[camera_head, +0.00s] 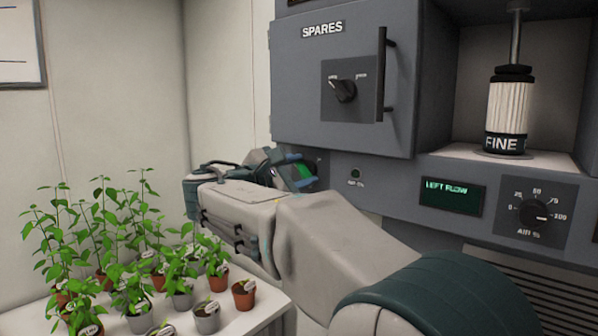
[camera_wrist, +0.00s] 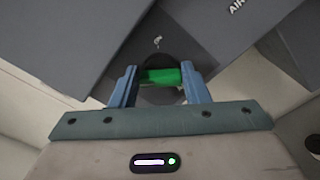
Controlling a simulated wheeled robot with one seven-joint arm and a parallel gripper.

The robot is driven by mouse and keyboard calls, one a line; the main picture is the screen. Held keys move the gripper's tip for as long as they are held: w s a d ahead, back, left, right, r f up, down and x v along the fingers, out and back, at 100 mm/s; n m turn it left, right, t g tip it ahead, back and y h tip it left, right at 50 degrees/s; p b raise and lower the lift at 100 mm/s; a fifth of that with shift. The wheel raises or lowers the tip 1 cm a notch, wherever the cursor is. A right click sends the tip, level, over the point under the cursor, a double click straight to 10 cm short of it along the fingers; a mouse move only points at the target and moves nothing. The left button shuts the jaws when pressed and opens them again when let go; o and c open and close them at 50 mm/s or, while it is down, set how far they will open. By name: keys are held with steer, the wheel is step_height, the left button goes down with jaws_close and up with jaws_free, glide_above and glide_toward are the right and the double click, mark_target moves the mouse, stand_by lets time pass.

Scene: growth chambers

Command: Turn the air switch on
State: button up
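The air switch is a round dark knob with a bright green bar across it (camera_wrist: 161,77), set in the grey panel in the wrist view. In the head view only a little of its green (camera_head: 306,170) shows behind my gripper. My gripper (camera_head: 303,171) is at the panel below the spares door. In the wrist view its two blue fingers (camera_wrist: 159,77) stand on either side of the green bar, very close to its ends. I cannot tell whether they press on it. The bar lies nearly level in the wrist view.
A spares door (camera_head: 300,75) with a knob (camera_head: 344,90) and a vertical handle is above my gripper. To the right are a small indicator (camera_head: 355,173), a display (camera_head: 452,196) reading "LEFT FLOW" and an air % dial (camera_head: 533,211). Potted plants (camera_head: 130,260) crowd the white table at left.

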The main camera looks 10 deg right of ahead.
steer(key=shift+f+b, duration=0.1)
steer(key=shift+b, duration=0.25)
steer(key=m+b, duration=0.2)
steer(key=b, duration=0.1)
steer(key=shift+f+m, duration=0.25)
steer(key=shift+m, duration=0.15)
steer(key=m+b, duration=0.5)
steer(key=b, duration=0.1)
steer(key=m+b, duration=0.4)
steer(key=m, duration=0.1)
steer(key=shift+f+m, duration=0.15)
steer(key=shift+m, duration=0.25)
steer(key=m+b, duration=0.2)
steer(key=m, duration=0.2)
steer(key=shift+b, duration=0.4)
steer(key=shift+m, duration=0.3)
steer(key=o, duration=1)
